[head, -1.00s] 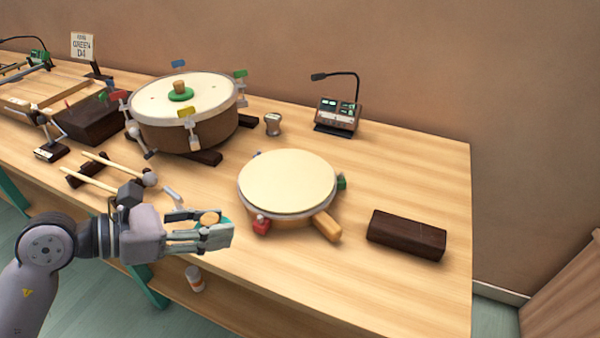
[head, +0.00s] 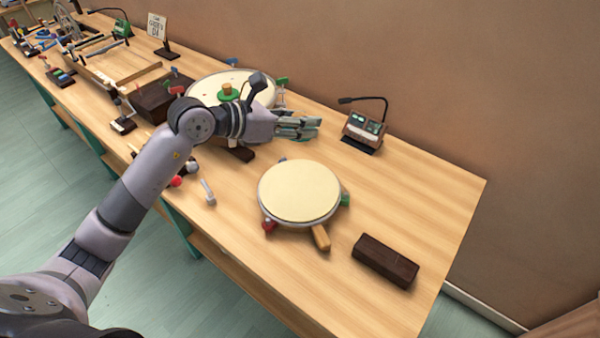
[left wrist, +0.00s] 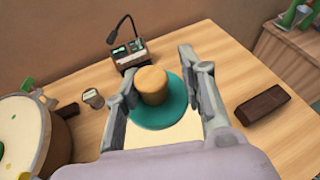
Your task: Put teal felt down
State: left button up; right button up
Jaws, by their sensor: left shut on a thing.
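The teal felt, a round teal disc with a tan cylindrical knob, shows in the left wrist view (left wrist: 175,112). It sits between the two fingers of my left gripper (head: 312,126), which are shut on it. In the head view the fingers largely hide it. The gripper is raised above the table, behind the small drum (head: 300,190) and to the right of the large drum (head: 205,88). A pale surface shows beneath the felt in the left wrist view. My right gripper is not in view.
A green disc with a knob (head: 229,93) lies on the large drum. A device with a gooseneck (head: 363,130) stands at the back. A metal cup (left wrist: 93,97) is near it. A dark block (head: 385,260) lies at the front right.

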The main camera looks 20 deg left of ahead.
pick_arm(q)
jog(key=shift+w, duration=0.25)
send_over(300, 190)
notch_tip(300, 190, down, 15)
jog(key=shift+r, duration=0.1)
jog(key=shift+f, duration=2.4)
jog(key=o, duration=1.2)
jog(key=shift+f+b, duration=0.1)
jog(key=shift+b, duration=0.2)
jog(key=shift+c, duration=0.2)
